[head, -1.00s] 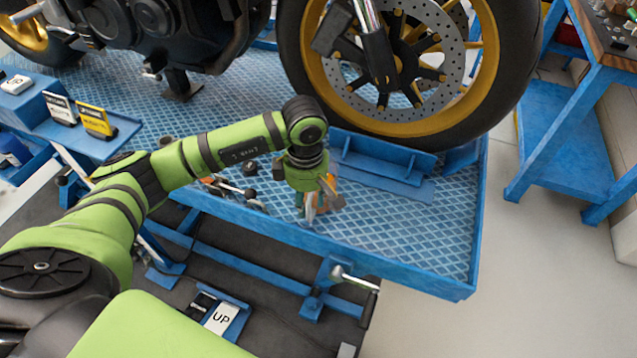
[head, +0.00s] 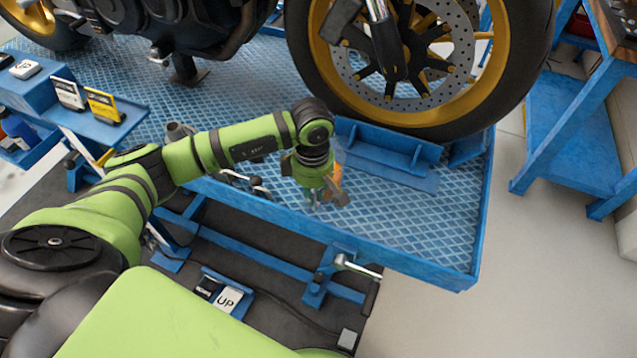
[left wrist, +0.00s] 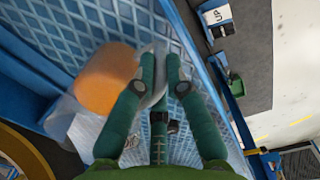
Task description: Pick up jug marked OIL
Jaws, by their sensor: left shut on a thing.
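The jug (left wrist: 108,78) shows in the left wrist view as a rounded orange part with a clear, see-through body below and beside it. No OIL marking is readable. My left gripper (left wrist: 158,75) has its green fingers closed on a clear part of the jug, just right of the orange part. In the head view the left gripper (head: 326,200) points down over the front of the blue lift platform (head: 410,235). Only a bit of the jug's orange (head: 336,178) shows there, mostly hidden by the gripper. I cannot tell whether the jug touches the platform. My right gripper is not in view.
A motorcycle wheel (head: 530,70) stands behind the gripper, with a blue wheel chock (head: 390,160) before it. Metal tools (head: 245,183) lie left of the gripper, beside my arm. The platform's right front corner is clear. A blue workbench (head: 560,110) stands at right.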

